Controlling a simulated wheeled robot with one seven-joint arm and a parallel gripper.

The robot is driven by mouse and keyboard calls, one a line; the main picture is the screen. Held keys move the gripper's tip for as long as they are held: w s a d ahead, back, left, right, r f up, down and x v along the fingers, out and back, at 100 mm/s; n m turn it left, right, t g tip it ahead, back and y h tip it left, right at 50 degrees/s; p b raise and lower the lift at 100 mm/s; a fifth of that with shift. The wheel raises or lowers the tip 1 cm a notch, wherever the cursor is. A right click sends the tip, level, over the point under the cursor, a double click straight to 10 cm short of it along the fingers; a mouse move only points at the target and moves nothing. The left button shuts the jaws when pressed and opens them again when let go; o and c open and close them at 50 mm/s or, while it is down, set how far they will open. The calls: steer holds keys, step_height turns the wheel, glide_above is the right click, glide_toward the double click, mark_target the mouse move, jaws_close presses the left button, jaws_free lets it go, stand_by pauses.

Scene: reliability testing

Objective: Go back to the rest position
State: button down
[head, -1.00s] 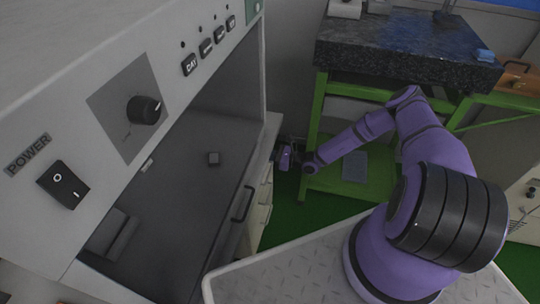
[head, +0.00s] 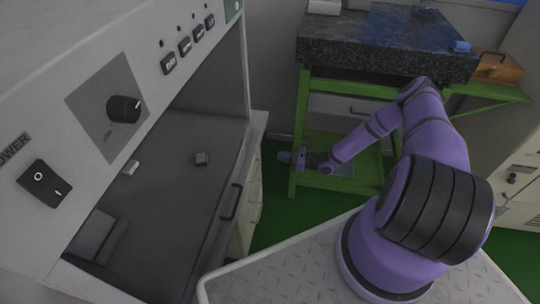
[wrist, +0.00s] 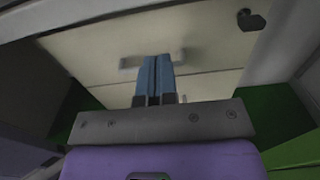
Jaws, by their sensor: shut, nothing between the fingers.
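My gripper (wrist: 153,80) shows in the wrist view with its two blue fingers together and nothing between them. It points at a pale cabinet front with a handle (wrist: 152,58), and I cannot tell the distance. In the head view my purple arm is bent, and my gripper (head: 284,157) is small at its far end. It sits to the right of the grey machine's cabinet and in front of the green table frame, above the green floor.
A large grey machine (head: 135,60) with a power switch (head: 44,184), a knob (head: 124,108) and several buttons fills the left. A dark stone-topped table (head: 385,40) on a green frame stands behind my arm. A wooden box (head: 497,68) is at the right. Green floor (head: 275,205) is clear between.

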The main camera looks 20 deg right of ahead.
steer(key=shift+v, duration=1.2)
steer(key=s+a+r+n+g+h, duration=0.3)
steer(key=r+n+g, duration=0.45)
steer(key=r, duration=1.35)
steer(key=s+a+r+n+g+h, duration=0.15)
steer(key=r+n+g+h, duration=0.3)
steer(key=r+n, duration=1.1)
steer(key=s+a+r+m+t+h, duration=0.1)
steer(key=s+r+h, duration=0.1)
steer(key=s+r, duration=0.6)
steer(key=s+a+r+t+h, duration=0.1)
steer(key=s+r+t+h, duration=0.2)
steer(key=r, duration=0.9)
steer(key=s+r+n+t+h, duration=0.1)
steer(key=s+r, duration=0.2)
steer(key=s, duration=0.4)
steer(key=s+r+n+t+h, duration=0.1)
steer(key=s+r+n, duration=0.1)
steer(key=s, duration=0.6)
steer(key=shift+s+r+t, duration=0.3)
steer(key=shift+r+t, duration=0.1)
steer(key=shift+r, duration=0.35)
